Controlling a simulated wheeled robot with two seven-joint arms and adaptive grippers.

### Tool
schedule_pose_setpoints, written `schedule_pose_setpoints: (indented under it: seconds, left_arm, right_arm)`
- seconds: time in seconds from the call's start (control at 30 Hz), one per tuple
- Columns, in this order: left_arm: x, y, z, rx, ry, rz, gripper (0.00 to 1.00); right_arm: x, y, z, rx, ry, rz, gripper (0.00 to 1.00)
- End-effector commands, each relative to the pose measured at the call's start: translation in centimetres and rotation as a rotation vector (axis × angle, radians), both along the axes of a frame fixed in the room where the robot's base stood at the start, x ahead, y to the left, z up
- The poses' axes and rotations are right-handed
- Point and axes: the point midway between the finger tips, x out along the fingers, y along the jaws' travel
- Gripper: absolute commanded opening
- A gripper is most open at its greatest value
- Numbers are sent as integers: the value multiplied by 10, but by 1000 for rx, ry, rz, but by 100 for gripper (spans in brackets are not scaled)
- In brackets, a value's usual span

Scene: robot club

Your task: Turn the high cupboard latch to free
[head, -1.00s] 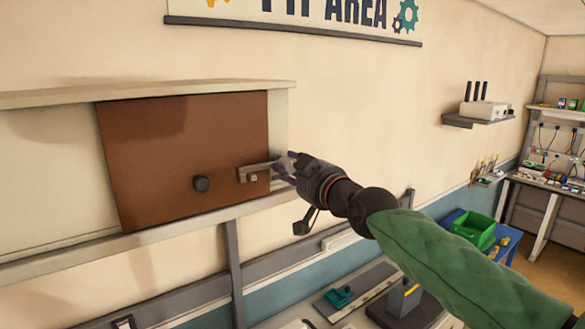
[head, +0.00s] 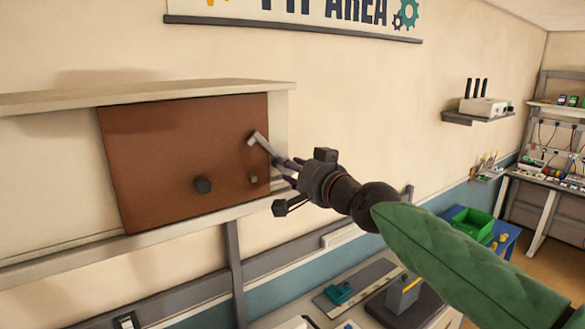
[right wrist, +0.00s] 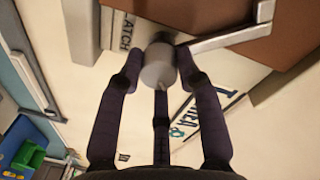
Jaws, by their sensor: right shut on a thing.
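The brown cupboard door (head: 180,150) fills the left of the head view. The grey latch bar (head: 265,148) slants up and left across the door's right edge, its hooked end clear above a small catch block (head: 253,180). My right gripper (head: 291,170) is at the latch's lower right end. In the right wrist view its fingers (right wrist: 160,75) are shut around the latch's grey round knob (right wrist: 158,66), and the latch bar (right wrist: 225,38) runs off to the right. My left gripper is out of view.
A dark round door knob (head: 202,185) sits left of the catch. The cupboard's pale top (head: 150,92) overhangs above. A shelf with a white router (head: 484,107) is on the wall at right. A bench with a green bin (head: 472,226) lies below.

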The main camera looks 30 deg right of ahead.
Motion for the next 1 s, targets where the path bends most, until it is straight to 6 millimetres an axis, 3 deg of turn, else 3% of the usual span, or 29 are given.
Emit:
schedule_pose_setpoints:
  seconds: [0.6,1.0]
  left_arm:
    - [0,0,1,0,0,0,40]
    - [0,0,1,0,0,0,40]
  right_arm:
    - [-1,-5,6,544,28,-5,0]
    - [-1,-5,6,716,41,-5,0]
